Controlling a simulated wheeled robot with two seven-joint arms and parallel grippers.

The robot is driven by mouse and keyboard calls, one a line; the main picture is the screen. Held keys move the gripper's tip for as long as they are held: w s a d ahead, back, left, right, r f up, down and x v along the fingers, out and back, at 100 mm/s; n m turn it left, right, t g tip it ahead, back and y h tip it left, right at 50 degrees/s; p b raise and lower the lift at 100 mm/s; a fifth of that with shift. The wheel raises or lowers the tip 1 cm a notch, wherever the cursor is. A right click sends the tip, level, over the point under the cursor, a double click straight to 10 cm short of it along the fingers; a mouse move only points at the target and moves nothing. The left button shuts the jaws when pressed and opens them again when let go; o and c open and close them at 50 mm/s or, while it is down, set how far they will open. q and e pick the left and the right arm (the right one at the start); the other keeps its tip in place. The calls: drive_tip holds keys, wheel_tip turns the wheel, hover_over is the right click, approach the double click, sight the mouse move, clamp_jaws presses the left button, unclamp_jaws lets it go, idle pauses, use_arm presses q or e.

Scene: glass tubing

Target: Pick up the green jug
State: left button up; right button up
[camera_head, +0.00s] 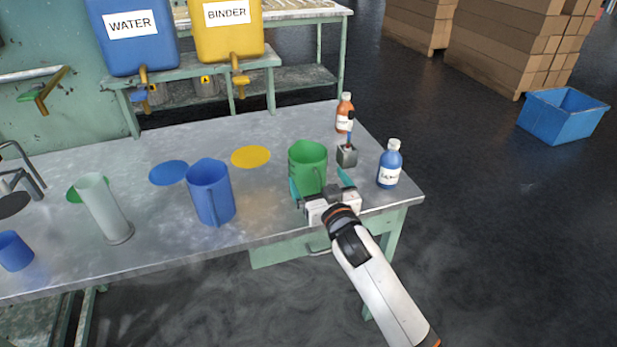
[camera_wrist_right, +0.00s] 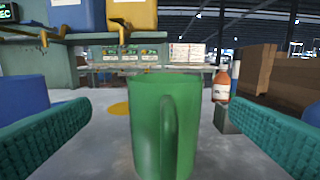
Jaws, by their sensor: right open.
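The green jug (camera_head: 308,167) stands upright on the metal table, right of the blue jug. My right gripper (camera_head: 321,183) is open at the jug's near side, its teal fingers spread to the left and right of it. In the right wrist view the green jug (camera_wrist_right: 150,125) stands between the two open fingers, its handle facing the camera. Gaps show between the jug and both fingers, so it is not gripped. The jug's base is cut off there. My left gripper is not in view.
A blue jug (camera_head: 210,192) stands left. A small grey holder (camera_head: 347,156), an orange bottle (camera_head: 344,113) and a blue bottle (camera_head: 390,164) stand close on the right. A clear cylinder (camera_head: 104,209) and blue cup (camera_head: 14,251) are farther left. Flat yellow disc (camera_head: 251,157) lies behind.

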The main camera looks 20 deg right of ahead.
sight(314, 167)
drive_tip(key=shift+w+d+r+p, duration=0.1)
drive_tip(key=shift+w+r+p, duration=0.05)
drive_tip(key=shift+w, duration=1.25)
drive_tip(key=shift+w+d+r+p, duration=0.1)
drive_tip(key=shift+w+r+p, duration=0.05)
drive_tip(key=shift+w, duration=1.2)
drive_tip(key=c, duration=1.4)
